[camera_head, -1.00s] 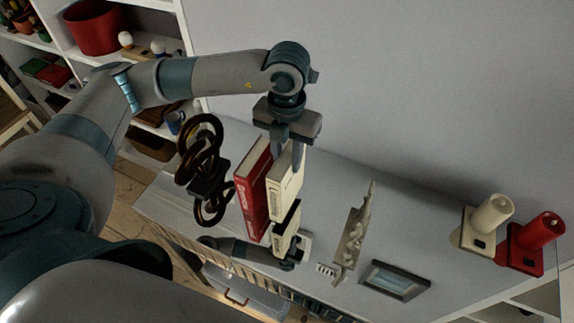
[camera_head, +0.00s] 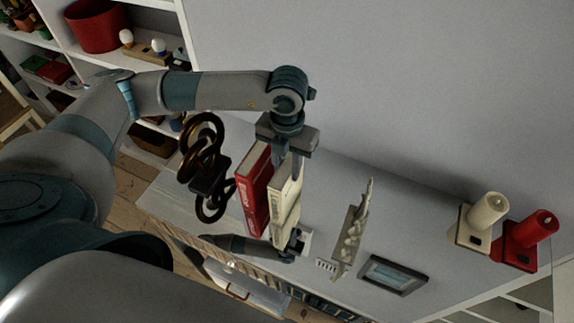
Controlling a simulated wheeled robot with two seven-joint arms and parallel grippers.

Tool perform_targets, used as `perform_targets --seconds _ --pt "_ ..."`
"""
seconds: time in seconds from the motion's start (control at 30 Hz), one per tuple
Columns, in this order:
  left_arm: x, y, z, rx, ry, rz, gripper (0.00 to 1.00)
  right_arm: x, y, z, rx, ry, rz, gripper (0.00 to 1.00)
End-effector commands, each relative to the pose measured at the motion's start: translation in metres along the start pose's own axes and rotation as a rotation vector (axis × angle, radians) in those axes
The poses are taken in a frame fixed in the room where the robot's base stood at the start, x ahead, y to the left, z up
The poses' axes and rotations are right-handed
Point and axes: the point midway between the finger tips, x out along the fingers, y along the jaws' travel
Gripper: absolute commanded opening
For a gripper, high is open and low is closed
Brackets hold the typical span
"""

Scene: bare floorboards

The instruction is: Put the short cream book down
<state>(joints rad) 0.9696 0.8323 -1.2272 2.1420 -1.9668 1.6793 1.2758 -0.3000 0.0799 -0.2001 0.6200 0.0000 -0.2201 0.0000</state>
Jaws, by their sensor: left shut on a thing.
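My left gripper (camera_head: 285,163) reaches down from above, its fingers shut on the top of the short cream book (camera_head: 286,187). The book is upright, just to the right of a taller red book (camera_head: 254,195). A second pale part (camera_head: 286,226) shows directly below the held book; I cannot tell whether it is a separate book. The held book's lower end meets this part in the picture, and contact with the white top (camera_head: 330,190) is hidden. My right gripper is not in view.
A dark knotted ornament (camera_head: 205,170) stands left of the red book. A dark grey rounded item (camera_head: 245,246) lies in front.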

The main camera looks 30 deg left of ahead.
Motion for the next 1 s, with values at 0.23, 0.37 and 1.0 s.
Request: perform_targets --seconds 0.23,0.37,1.0 --pt "0.002 0.0 0.0 0.0 0.0 0.0 0.47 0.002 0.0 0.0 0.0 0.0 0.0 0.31" --pt "0.002 0.0 0.0 0.0 0.0 0.0 0.47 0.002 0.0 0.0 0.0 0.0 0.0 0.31" --pt "-0.046 -0.001 0.001 0.002 -0.006 -0.002 0.47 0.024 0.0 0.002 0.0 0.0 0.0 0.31"
